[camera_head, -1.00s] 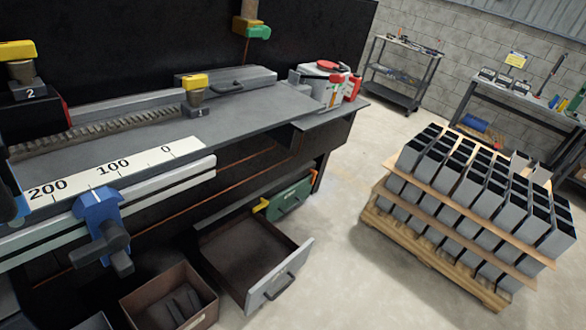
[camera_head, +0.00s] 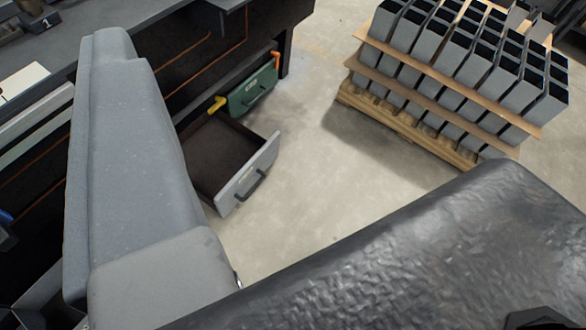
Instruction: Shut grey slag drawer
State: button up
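The grey slag drawer (camera_head: 252,166) is pulled out from under the dark bench. Its dark interior (camera_head: 220,150) is empty where I see it. Its light grey front carries a dark bar handle (camera_head: 247,187) and faces the lower right. The drawer's left side is hidden behind a large grey link of my arm. My gripper's fingers do not show. A dark, rough surface fills the lower right, and I cannot tell what it belongs to.
A green drawer front (camera_head: 252,93) sits in the bench just behind the slag drawer, with a yellow part (camera_head: 217,104) and an orange part (camera_head: 276,62) beside it. A pallet (camera_head: 405,125) of stacked grey boxes stands at the right. The floor (camera_head: 300,165) between drawer and pallet is clear.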

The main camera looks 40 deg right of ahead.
aim_at(225, 157)
jog(key=z, duration=2.4)
jog(key=k, duration=0.7)
jog(key=u, duration=1.55)
jog(key=i, duration=0.95)
